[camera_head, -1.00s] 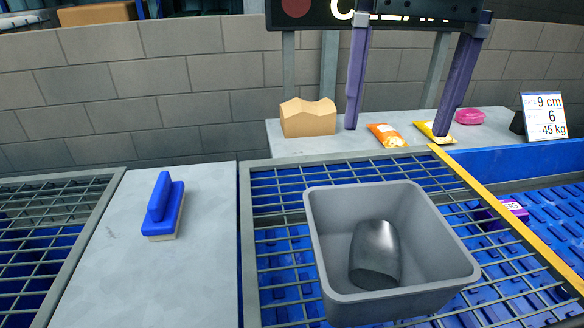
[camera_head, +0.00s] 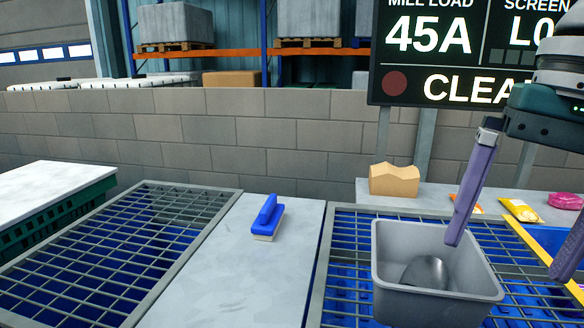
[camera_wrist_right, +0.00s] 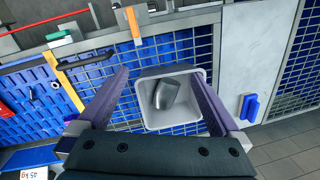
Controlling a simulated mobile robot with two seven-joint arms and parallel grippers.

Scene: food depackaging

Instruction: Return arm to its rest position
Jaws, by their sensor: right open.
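My right gripper (camera_head: 508,258) is open and empty, with two purple fingers spread apart. In the head view it hangs at the right, in front of part of the grey bin (camera_head: 402,303). In the right wrist view the fingers (camera_wrist_right: 160,85) stand either side of the bin (camera_wrist_right: 152,122) as seen from above, with nothing between them. A dark metal scoop-like object (camera_head: 425,272) lies inside the bin; it also shows in the right wrist view (camera_wrist_right: 164,95). My left gripper is not seen.
A blue brush (camera_head: 267,216) lies on the grey panel (camera_head: 235,270) between two metal grates (camera_head: 130,250). A cardboard box (camera_head: 394,180), yellow packet (camera_head: 520,210) and pink item (camera_head: 565,201) sit on the back ledge. A sign (camera_head: 440,50) stands behind.

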